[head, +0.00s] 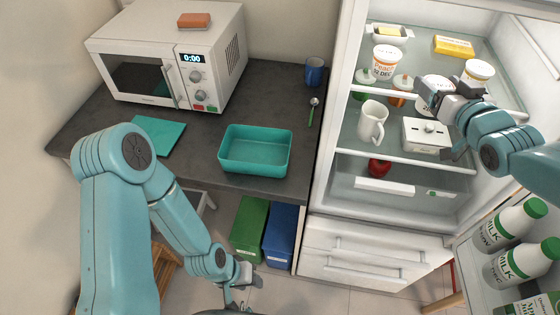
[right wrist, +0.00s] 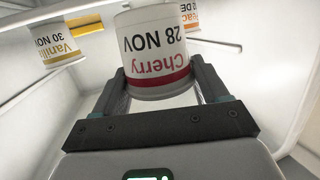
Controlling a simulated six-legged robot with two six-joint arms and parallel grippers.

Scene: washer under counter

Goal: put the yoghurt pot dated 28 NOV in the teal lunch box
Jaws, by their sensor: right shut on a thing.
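The Cherry yoghurt pot (right wrist: 155,50), white with a red band and marked 28 NOV, sits between the fingers of my right gripper (right wrist: 160,88), which is shut on it. The lettering is upside down in the right wrist view. In the head view my right gripper (head: 440,98) is inside the open fridge and hides much of this pot. The teal lunch box (head: 255,168) stands open and empty on the dark counter, left of the fridge. My left gripper (head: 242,284) is low in front of the counter, away from both; its jaw opening is unclear.
A Peach pot (head: 386,62) and a Vanilla pot dated 30 NOV (right wrist: 55,42) stand in the fridge. A white jug (head: 372,122) and a white box (head: 427,135) are on the shelf below. Milk bottles (head: 512,222) fill the door. A blue mug (head: 315,71) stands behind the lunch box.

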